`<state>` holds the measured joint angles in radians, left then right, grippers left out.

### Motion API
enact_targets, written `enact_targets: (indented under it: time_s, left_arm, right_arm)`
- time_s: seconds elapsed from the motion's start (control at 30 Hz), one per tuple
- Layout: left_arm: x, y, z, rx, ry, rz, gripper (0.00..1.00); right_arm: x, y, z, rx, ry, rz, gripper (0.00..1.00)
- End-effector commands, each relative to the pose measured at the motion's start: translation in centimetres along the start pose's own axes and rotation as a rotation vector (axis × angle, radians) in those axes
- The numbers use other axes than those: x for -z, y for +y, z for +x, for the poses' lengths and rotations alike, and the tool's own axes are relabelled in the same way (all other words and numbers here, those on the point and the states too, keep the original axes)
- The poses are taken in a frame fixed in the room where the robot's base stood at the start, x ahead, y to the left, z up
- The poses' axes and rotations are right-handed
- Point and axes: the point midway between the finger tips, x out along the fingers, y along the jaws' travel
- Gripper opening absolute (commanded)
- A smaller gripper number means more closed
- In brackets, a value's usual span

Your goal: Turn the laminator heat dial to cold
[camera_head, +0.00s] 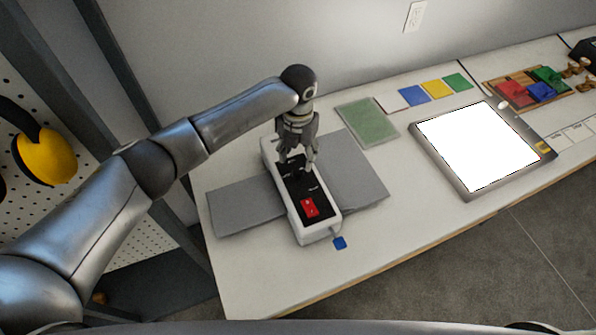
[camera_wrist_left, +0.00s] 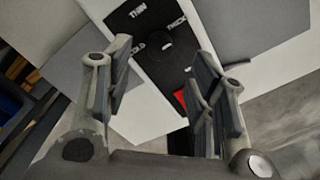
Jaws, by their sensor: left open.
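The laminator (camera_head: 318,232) is a long white box on the table with a black top panel and a red switch (camera_head: 309,207) near its front end. In the left wrist view the black panel (camera_wrist_left: 150,18) carries the words THIN, THICK and COLD around a round black dial (camera_wrist_left: 154,45). I cannot tell clearly where the dial points. My left gripper (camera_head: 298,162) points down over the panel, and its fingers hide the dial in the head view. In the wrist view the open fingers (camera_wrist_left: 160,72) stand either side of the dial, with nothing between them. My right gripper is not in view.
Grey flat sheets (camera_head: 243,206) lie either side of the laminator. A small blue piece (camera_head: 340,243) lies at its front. A green sheet (camera_head: 367,124), coloured cards, a bright light panel (camera_head: 475,145) and a wooden tray of blocks (camera_head: 548,107) are to the right.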

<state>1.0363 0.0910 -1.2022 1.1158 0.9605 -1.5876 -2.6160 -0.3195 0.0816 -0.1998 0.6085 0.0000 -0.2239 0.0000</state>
Motion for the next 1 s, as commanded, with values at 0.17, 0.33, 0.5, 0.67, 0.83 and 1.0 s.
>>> enact_targets:
  time_s: [0.17, 0.33, 0.5, 0.67, 0.83, 1.0]
  left_arm:
    - [0.1, 0.0, 3.1, -0.001, 0.002, 0.000, 0.51]
    - [0.0, 0.0, 5.2, 0.000, 0.001, 0.001, 0.51]
    - [0.0, 0.0, 6.3, 0.000, 0.000, 0.001, 0.51]
    - [0.0, 0.0, 6.4, 0.000, 0.000, 0.001, 0.51]
    - [0.0, 0.0, 6.3, 0.000, 0.000, 0.000, 0.49]
    - [0.0, 0.0, 6.3, 0.000, 0.000, 0.000, 0.28]
  right_arm:
    - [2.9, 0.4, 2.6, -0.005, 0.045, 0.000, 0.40]
    - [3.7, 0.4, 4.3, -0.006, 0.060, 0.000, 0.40]
    - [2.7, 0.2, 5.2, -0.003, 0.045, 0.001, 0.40]
    - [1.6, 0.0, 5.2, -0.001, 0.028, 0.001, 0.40]
    - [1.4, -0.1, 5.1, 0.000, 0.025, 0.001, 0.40]
    - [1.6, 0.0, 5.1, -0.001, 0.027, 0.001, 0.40]
